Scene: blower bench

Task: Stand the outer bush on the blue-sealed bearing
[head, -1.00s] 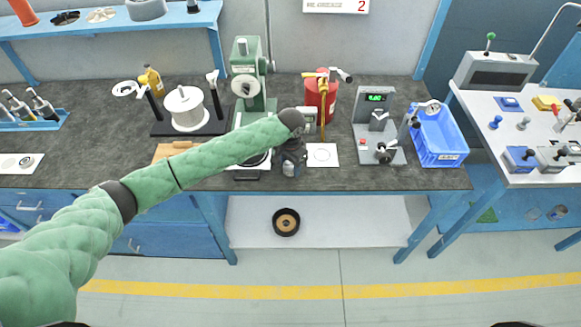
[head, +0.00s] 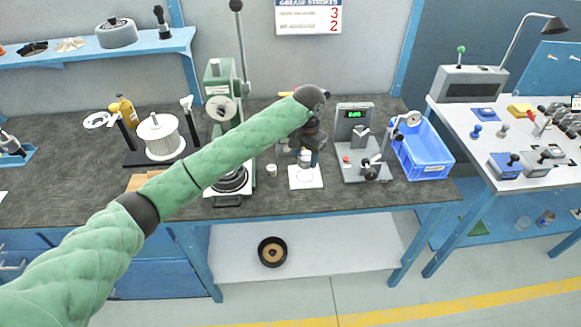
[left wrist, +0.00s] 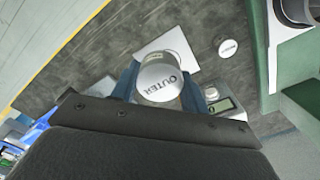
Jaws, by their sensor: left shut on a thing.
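The outer bush (left wrist: 160,82) is a pale cylinder with "OUTER" on its end face. In the left wrist view it sits between the two blue fingers of my left gripper (left wrist: 162,88), which is shut on it. In the head view my left gripper (head: 306,160) is over the white card (head: 306,183), with the bush (head: 306,157) partly hidden by the fingers. I cannot tell whether the bush touches the card. A dark ring-shaped part (head: 232,181) sits at the base of the green press, partly behind my arm. No blue seal shows clearly. My right gripper is not in view.
The green press (head: 222,100) stands left of the card. A small white cylinder (head: 271,170) is between them. A grey gauge stand (head: 365,160) and a blue crate (head: 424,150) are to the right. A black ring (head: 272,251) lies on the lower shelf.

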